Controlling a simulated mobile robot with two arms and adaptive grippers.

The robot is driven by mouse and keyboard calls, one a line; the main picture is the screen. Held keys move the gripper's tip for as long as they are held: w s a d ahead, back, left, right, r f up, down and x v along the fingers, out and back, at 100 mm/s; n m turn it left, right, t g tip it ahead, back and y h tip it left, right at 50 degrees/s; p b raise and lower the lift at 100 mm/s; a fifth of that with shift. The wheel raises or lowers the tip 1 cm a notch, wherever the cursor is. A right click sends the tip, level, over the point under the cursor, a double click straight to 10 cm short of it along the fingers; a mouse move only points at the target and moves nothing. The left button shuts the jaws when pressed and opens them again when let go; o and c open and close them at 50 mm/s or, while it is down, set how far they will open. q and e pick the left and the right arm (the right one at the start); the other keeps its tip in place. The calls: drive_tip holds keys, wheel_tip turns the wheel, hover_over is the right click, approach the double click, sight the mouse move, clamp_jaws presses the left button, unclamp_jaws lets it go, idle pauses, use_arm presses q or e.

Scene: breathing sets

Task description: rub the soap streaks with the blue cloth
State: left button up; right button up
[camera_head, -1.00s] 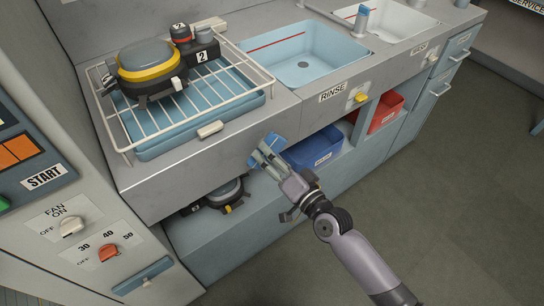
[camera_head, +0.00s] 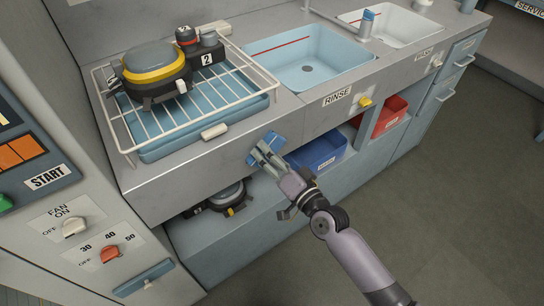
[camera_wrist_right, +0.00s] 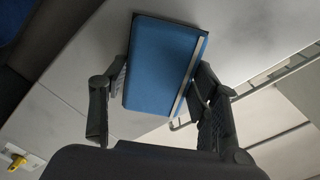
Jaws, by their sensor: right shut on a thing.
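My left gripper is out of view.
Below are a blue bin (camera_head: 318,152), a red bin (camera_head: 390,115) and dark gear (camera_head: 225,195). The floor at right is clear.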

sight(281, 147)
drive_tip(key=shift+w+d+f+b, duration=0.15)
drive_tip(key=shift+w+d+b, duration=0.55)
drive_tip(key=shift+d, duration=0.35)
drive_tip(key=shift+w+d+b, duration=0.3)
drive_tip(key=shift+w+d, duration=0.15)
drive_tip(key=shift+d, duration=0.2)
drive_tip(key=shift+a, duration=0.1)
drive_tip(key=shift+s+a+r+p, duration=0.3)
drive_tip(key=shift+s+a+p, duration=0.15)
drive_tip(key=shift+a+p, duration=0.25)
drive_tip(key=shift+s+a+p, duration=0.45)
drive_tip(key=shift+s+a, duration=0.2)
drive_tip(key=shift+a, duration=0.35)
